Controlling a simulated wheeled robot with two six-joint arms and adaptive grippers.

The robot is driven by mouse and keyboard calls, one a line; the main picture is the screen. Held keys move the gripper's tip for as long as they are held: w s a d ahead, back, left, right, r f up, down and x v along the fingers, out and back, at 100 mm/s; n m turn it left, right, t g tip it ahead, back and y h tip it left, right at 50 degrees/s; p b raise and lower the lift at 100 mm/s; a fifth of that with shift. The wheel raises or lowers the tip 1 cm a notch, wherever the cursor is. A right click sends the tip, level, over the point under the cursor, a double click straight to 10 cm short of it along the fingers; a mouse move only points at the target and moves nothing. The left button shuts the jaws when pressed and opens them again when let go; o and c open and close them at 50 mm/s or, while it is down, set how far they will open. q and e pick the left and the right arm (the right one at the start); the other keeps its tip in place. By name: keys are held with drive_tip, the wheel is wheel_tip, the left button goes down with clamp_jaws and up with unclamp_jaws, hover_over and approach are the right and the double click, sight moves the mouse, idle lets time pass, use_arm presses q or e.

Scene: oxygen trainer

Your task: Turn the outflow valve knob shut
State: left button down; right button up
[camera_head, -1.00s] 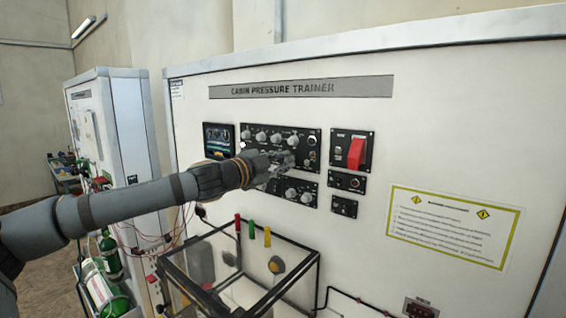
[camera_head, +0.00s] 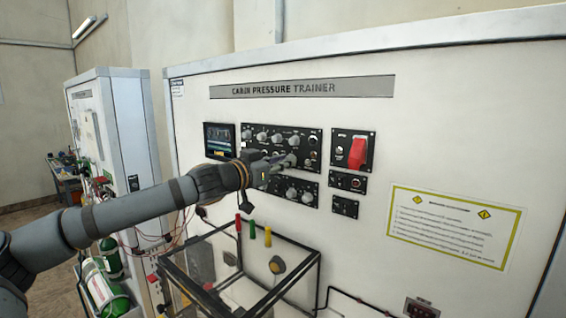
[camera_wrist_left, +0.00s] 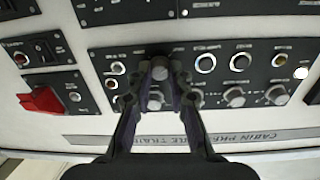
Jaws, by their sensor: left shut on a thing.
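The upper black control panel (camera_head: 309,136) is on the white trainer wall and carries several grey knobs. My left gripper (camera_head: 288,160) reaches it from the left and is shut at the panel's lower row, right of the middle. In the left wrist view, which looks upside down, the fingertips (camera_wrist_left: 158,70) close on a small knob that they mostly hide. I take it as the outflow valve knob, but its label is unreadable. Another grey knob (camera_wrist_left: 156,99) shows between the fingers. My right gripper is not in view.
A red guarded switch (camera_head: 357,152) is right of the panel, and a small screen (camera_head: 219,139) is left of it. A lower knob panel (camera_head: 307,193) sits just below my gripper. A clear box with a black frame (camera_head: 283,291) stands below my arm.

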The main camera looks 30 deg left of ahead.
use_arm(q)
drive_tip(key=shift+d+f+n, duration=0.1)
drive_tip(key=shift+f+n, duration=0.15)
drive_tip(key=shift+n, duration=1.35)
drive_tip(key=c, duration=1.3)
unclamp_jaws()
drive_tip(key=shift+s+r, duration=0.1)
drive_tip(key=shift+o, duration=0.2)
drive_tip(key=shift+r, duration=0.1)
